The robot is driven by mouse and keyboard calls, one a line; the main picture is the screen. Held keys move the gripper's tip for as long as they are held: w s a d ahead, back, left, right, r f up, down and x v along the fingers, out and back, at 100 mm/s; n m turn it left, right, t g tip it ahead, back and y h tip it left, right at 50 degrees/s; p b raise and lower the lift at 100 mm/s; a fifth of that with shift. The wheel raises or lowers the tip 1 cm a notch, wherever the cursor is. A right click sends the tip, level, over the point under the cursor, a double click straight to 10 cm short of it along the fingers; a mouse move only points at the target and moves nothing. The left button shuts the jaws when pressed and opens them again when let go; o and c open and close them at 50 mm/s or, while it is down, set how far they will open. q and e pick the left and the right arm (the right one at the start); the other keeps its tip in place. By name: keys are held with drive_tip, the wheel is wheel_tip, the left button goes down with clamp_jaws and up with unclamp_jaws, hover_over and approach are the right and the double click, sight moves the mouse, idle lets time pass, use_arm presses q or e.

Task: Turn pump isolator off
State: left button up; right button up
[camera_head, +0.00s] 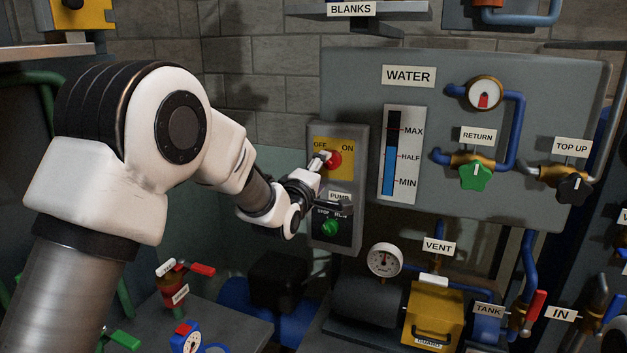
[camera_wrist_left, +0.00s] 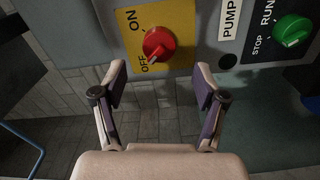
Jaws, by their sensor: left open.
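The pump isolator is a red rotary knob (camera_head: 334,161) on a yellow plate (camera_head: 345,173) marked OFF at left and ON at right. In the left wrist view, the knob (camera_wrist_left: 159,43) lies ahead of the gap between my fingers, and its pale pointer mark appears to face the OFF label. My left gripper (camera_head: 325,185) is at the grey pump box, with one finger near the knob and overlapping its lower left in the head view. In the wrist view, the gripper (camera_wrist_left: 160,82) is open, with nothing between the fingers. My right gripper is out of view.
A green STOP/RUN switch (camera_head: 330,228) sits below the isolator on the same box. A WATER level gauge (camera_head: 403,155) is just to the right. RETURN (camera_head: 475,176) and TOP UP (camera_head: 574,189) valves are farther right. A pressure gauge (camera_head: 385,260) and pump stand below.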

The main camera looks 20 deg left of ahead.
use_arm(q)
drive_tip(key=s, duration=0.5)
drive_tip(key=shift+s+a, duration=0.1)
drive_tip(key=shift+s, duration=0.15)
drive_tip(key=s+f+g, duration=0.3)
drive_tip(key=f, duration=0.9)
drive_tip(key=s+f+g, duration=0.2)
drive_tip(key=s+f, duration=0.2)
drive_tip(key=f, duration=0.7)
drive_tip(key=s+f+g, duration=0.3)
drive_tip(key=f, duration=0.9)
drive_tip(key=s+a+f+m+g, duration=0.1)
drive_tip(key=s+f+m+g, duration=0.2)
drive_tip(key=s+f, duration=0.75)
drive_tip(key=s+f+m+g, duration=0.2)
drive_tip(key=s+m, duration=0.4)
drive_tip(key=s, duration=0.5)
drive_tip(key=s+f+m+g, duration=0.2)
drive_tip(key=s+m+g, duration=0.3)
drive_tip(key=s, duration=0.7)
drive_tip(key=shift+f+m+y, duration=0.3)
drive_tip(key=shift+m, duration=0.3)
